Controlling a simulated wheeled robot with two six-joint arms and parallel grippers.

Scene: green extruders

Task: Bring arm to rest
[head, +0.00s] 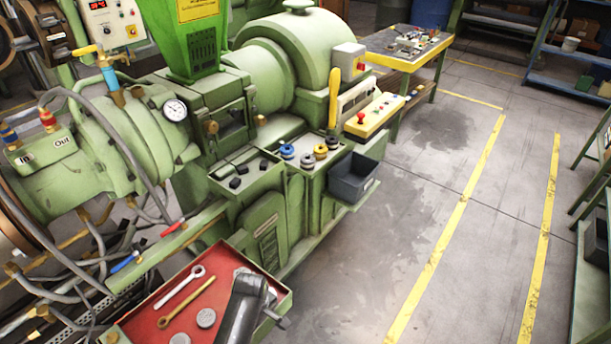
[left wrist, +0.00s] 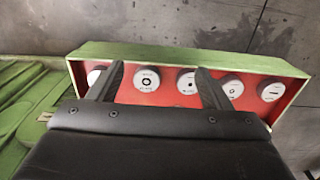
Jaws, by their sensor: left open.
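My left gripper (head: 262,303) shows at the bottom of the head view, dark and over the right part of a red-lined tray (head: 150,327). In the left wrist view, the two black fingers of this gripper (left wrist: 159,74) are spread apart with nothing between them. They point over the tray (left wrist: 190,53), which has a green rim and holds several round, pale, marked discs (left wrist: 146,79). I cannot tell how high the fingers are above the discs. My right gripper is in neither view.
A spanner (head: 180,288) and a brass-coloured tool (head: 186,302) lie in the tray. The green extruder (head: 262,75) stands behind it, with hoses at left. A dark bin (head: 353,178) sits on its side shelf. The floor (head: 400,245) at right is clear, with yellow lines.

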